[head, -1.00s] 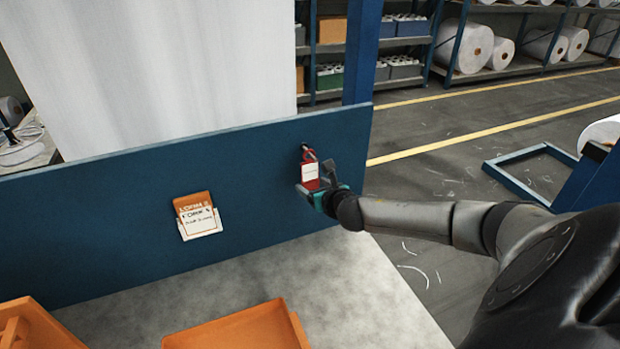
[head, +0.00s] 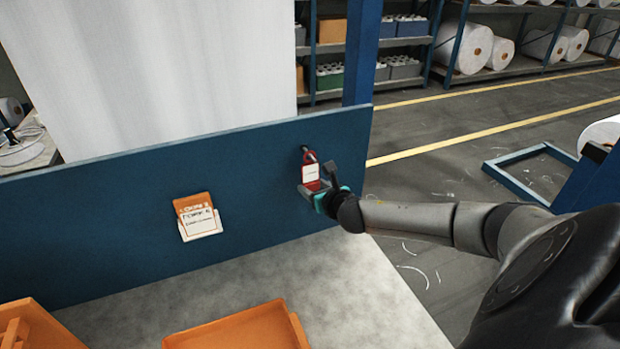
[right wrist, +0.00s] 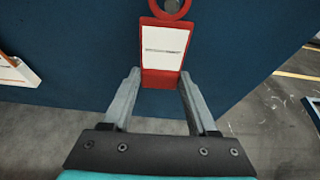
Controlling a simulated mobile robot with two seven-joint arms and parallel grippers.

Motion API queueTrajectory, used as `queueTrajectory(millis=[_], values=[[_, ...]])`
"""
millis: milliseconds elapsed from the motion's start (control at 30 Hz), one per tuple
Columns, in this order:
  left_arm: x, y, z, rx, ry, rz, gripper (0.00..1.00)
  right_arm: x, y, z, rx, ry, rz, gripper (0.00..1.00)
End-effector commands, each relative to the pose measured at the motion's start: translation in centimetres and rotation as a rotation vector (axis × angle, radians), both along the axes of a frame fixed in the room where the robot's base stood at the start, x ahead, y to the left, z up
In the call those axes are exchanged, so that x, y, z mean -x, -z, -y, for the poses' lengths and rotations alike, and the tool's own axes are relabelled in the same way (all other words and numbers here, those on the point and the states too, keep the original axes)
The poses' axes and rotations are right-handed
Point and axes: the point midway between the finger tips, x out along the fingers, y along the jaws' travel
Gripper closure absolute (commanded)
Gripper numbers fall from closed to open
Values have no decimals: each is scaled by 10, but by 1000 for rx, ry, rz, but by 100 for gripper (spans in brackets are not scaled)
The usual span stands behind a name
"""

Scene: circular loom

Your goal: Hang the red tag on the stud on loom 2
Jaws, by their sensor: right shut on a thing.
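The red tag (head: 311,174), with a white label and a ring at its top, is upright in front of the blue panel (head: 255,190). My right gripper (head: 318,188) is shut on its lower part; the right wrist view shows the tag (right wrist: 162,75) between the two fingers (right wrist: 160,85). A dark stud (head: 304,149) stands out from the panel at the ring. In the right wrist view the stud's grey end (right wrist: 172,5) shows inside the ring's opening; I cannot tell whether the ring is around it or only in line with it. My left gripper is out of view.
A card in an orange and white holder (head: 198,217) is on the panel left of the tag. An orange tray (head: 240,330) and another orange container (head: 35,325) are on the grey surface (head: 350,285) below. A blue post (head: 361,55) rises behind the panel.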

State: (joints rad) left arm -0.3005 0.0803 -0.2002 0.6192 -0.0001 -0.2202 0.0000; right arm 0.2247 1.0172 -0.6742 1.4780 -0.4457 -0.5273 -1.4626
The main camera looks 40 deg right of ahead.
Motion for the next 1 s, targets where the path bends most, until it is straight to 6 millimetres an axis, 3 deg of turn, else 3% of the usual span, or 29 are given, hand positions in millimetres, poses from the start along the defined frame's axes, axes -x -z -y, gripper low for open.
queueTrajectory(millis=[433, 800, 1000], values=[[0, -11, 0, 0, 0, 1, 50, 12, -4, -4, 0, 0, -2, 100], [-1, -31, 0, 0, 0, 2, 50, 49, -10, -15, 1, -1, -3, 100], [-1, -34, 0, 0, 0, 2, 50, 56, -10, -18, 0, 0, 0, 100]])
